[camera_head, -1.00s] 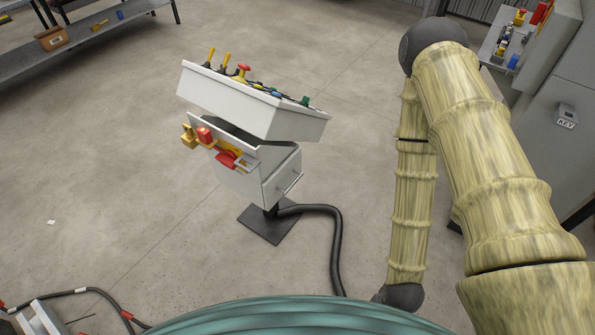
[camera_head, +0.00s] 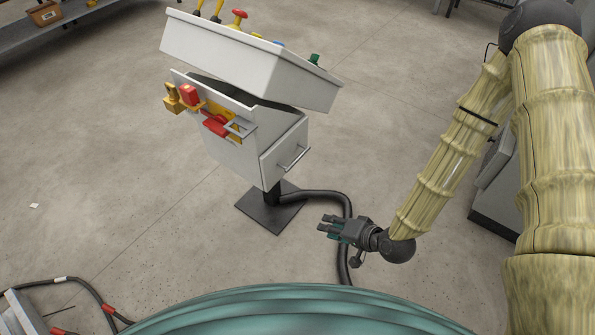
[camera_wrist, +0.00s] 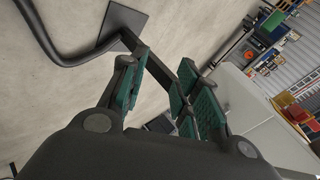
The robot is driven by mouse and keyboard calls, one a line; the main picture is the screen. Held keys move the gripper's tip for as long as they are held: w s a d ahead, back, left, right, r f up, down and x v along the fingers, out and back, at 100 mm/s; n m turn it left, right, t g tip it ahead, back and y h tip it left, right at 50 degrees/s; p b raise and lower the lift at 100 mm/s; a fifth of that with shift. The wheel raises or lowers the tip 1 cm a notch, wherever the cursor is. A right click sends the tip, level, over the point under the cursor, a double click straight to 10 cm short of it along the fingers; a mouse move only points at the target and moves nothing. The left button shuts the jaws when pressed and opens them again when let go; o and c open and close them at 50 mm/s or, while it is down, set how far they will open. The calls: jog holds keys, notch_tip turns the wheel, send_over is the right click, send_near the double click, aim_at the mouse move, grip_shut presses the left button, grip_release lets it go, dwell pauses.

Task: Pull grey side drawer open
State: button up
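A pale grey control console (camera_head: 240,75) stands on a black post and base plate. The side drawer (camera_head: 283,150) is on its lower right face, with a thin bar handle (camera_head: 294,158). The drawer looks shut, its front flush with the box. My gripper (camera_head: 322,228) is low and to the right of the post, below the drawer handle, touching nothing that I can see. In the wrist view my gripper (camera_wrist: 165,68) has its green-padded fingers apart with nothing held. A pale panel (camera_wrist: 262,125), likely the console, shows right of the fingers; the handle is not clear there.
A thick black hose (camera_head: 344,205) runs from the post across the floor behind my gripper. Padlocks and red tags (camera_head: 215,125) hang on the console front. A grey cabinet (camera_head: 495,185) stands at right, behind my arm. Floor between gripper and drawer is clear.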

jog(key=w+a+m+t+y+b, duration=0.2)
jog(key=w+a+t+y+b, duration=0.15)
jog(key=w+b, duration=0.45)
jog(key=t+y+b, duration=0.2)
jog(key=y+b, duration=0.4)
jog(key=b, duration=0.3)
send_near(298, 157)
jog(key=shift+m, duration=0.3)
jog(key=x, duration=1)
jog(key=shift+f+b, duration=0.3)
jog(key=shift+b, duration=0.1)
jog(key=shift+c, duration=0.5)
grip_shut()
